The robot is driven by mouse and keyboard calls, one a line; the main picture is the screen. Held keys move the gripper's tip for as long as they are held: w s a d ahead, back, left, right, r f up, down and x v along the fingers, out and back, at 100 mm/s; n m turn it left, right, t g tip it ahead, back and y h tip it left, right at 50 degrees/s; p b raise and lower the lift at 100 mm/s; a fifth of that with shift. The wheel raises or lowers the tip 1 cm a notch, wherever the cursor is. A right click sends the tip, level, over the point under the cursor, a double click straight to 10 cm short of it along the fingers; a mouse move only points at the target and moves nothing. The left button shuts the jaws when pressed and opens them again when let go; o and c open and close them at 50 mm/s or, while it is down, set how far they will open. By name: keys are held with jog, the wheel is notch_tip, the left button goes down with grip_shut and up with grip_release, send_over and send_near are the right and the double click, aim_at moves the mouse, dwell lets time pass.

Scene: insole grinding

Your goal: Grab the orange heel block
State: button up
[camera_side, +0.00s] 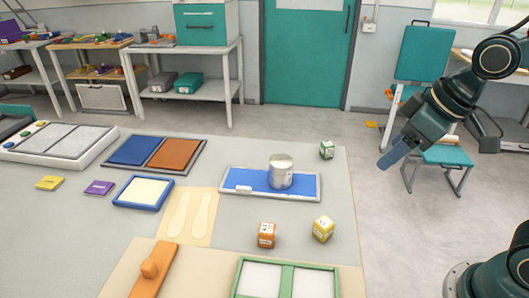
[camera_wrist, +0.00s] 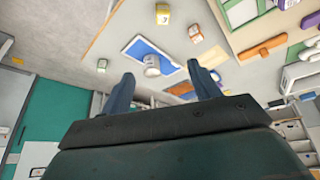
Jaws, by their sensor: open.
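The orange heel block (camera_side: 267,235) is a small cube with white marked faces, near the front of the table between the blue tray and the green frame. It also shows in the wrist view (camera_wrist: 195,33), small and far off, beyond the fingers. My gripper (camera_side: 388,160) is open and in the air past the table's right edge, well above and apart from the block. In the wrist view, its two blue-grey fingers (camera_wrist: 164,80) stand wide apart with nothing between them.
A yellow block (camera_side: 323,229) sits just right of the orange one. A green block (camera_side: 327,150) stands near the far right corner. A silver cup (camera_side: 281,171) stands on the blue tray (camera_side: 240,189). A green frame (camera_side: 287,263) and an orange-handled tool (camera_side: 153,268) are at the front.

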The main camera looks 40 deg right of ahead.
jog(key=w+a+f+n+g+y, duration=0.1)
jog(key=w+a+f+n, duration=0.2)
jog(key=w+a+f, duration=0.4)
jog(key=n+y, duration=0.1)
jog(key=n, duration=0.2)
send_near(269, 228)
jog(key=shift+s+d+r+g, duration=0.1)
jog(key=shift+d+r+g, duration=0.1)
jog(key=shift+r, duration=0.35)
jog(key=shift+s+d+r+g, duration=0.1)
jog(key=shift+d+r+g, duration=0.1)
jog(key=shift+r, duration=0.35)
jog(key=shift+w, duration=0.1)
jog(key=shift+x, duration=3.9)
jog(key=shift+a+f, duration=0.15)
jog(key=shift+f, duration=0.2)
jog(key=shift+w+f, duration=0.1)
jog(key=shift+f, duration=0.05)
jog(key=shift+x, duration=2.45)
jog(key=shift+w+a, duration=0.1)
